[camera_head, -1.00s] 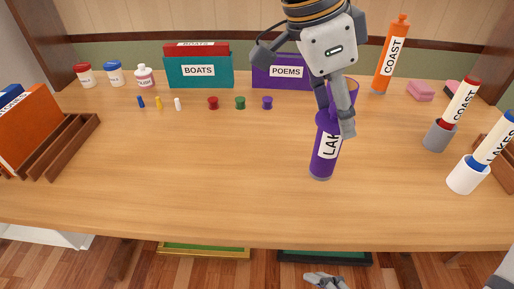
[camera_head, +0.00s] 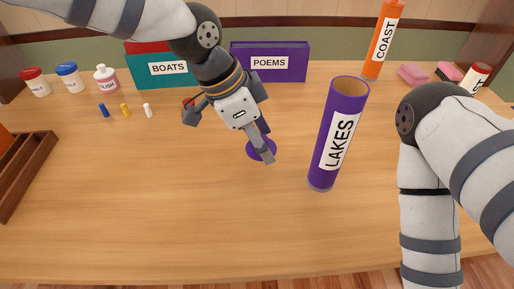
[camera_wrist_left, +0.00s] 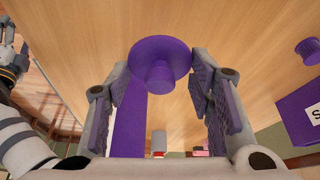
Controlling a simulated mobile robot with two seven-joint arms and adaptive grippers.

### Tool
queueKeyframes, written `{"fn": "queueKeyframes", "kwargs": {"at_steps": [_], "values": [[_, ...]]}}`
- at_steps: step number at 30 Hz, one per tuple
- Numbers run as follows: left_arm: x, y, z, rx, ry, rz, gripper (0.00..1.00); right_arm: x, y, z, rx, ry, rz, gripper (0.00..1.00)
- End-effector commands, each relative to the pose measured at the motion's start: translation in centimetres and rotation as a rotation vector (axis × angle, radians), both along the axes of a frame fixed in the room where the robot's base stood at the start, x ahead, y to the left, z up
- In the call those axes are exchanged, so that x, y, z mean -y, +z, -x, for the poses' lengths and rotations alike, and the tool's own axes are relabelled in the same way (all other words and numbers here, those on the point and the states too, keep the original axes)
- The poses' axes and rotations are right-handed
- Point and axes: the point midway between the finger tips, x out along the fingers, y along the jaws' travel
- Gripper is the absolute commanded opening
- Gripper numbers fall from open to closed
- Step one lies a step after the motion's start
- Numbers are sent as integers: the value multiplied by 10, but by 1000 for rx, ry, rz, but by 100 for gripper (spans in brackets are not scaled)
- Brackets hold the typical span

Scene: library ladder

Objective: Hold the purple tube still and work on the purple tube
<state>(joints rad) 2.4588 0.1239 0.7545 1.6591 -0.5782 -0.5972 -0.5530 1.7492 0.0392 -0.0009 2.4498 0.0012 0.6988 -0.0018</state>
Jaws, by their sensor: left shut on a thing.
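The purple tube (camera_head: 327,138), labelled LAKES, stands on the table with its top end open. No gripper touches it in the head view. My left gripper (camera_head: 235,141) is to its left, shut on a purple cap (camera_head: 254,153). In the left wrist view the cap (camera_wrist_left: 160,58) is a round disc with a short stub, between the two fingers, and the purple tube (camera_wrist_left: 129,125) lies behind it. My right arm stands to the right of the tube; its gripper is outside the head view. Part of my right gripper (camera_wrist_left: 10,42) shows at the wrist view's left edge, too cut off to judge.
The BOATS box (camera_head: 160,72) and POEMS box (camera_head: 285,66) stand at the back. An orange COAST tube (camera_head: 378,45) is at the back right. Jars (camera_head: 68,80) and small pegs (camera_head: 125,110) are at the left. The front middle table is clear.

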Motion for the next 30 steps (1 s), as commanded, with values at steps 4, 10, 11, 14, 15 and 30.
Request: {"fn": "queueKeyframes", "kwargs": {"at_steps": [4,10,11,14,15,30], "values": [[1,-29,-20,-4,-1,1,15,0,-9,8,-29,0,-1,66],[1,-45,-36,0,0,0,15,0,-13,13,-44,0,-1,66],[1,-50,-35,-1,-1,-1,15,0,-13,12,-42,0,-1,66],[1,-68,-34,2,-1,0,15,0,-13,13,-44,0,-1,66],[1,-71,-34,3,-1,-1,15,0,-13,13,-43,0,-1,66],[1,-73,-35,6,-1,0,68,0,-13,13,-44,0,-1,66]]}}
